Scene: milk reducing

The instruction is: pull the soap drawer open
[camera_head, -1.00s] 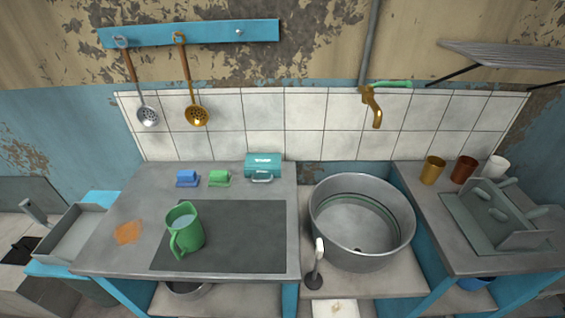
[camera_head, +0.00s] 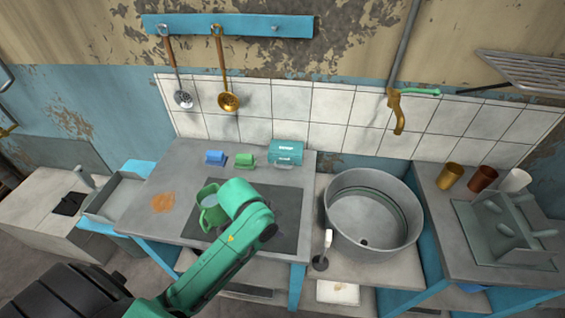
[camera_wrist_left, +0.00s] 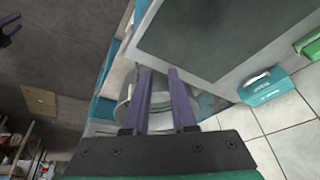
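The soap drawer is a small teal box (camera_head: 287,152) with white lettering and a low front handle. It stands at the back of the left counter by the tiles and looks shut. The box also shows at the right of the left wrist view (camera_wrist_left: 263,87). My left arm reaches over the counter in the head view, with its gripper end hidden behind the arm. In the left wrist view my left gripper (camera_wrist_left: 160,76) has two purple fingers apart with nothing between them, away from the box. A dark two-pronged shape at that view's upper left edge looks like my right gripper (camera_wrist_left: 10,28), prongs spread.
Blue (camera_head: 215,158) and green (camera_head: 245,160) small blocks sit left of the box. A large metal basin (camera_head: 374,212) stands right of the counter. Ladles (camera_head: 229,101) hang on the wall above.

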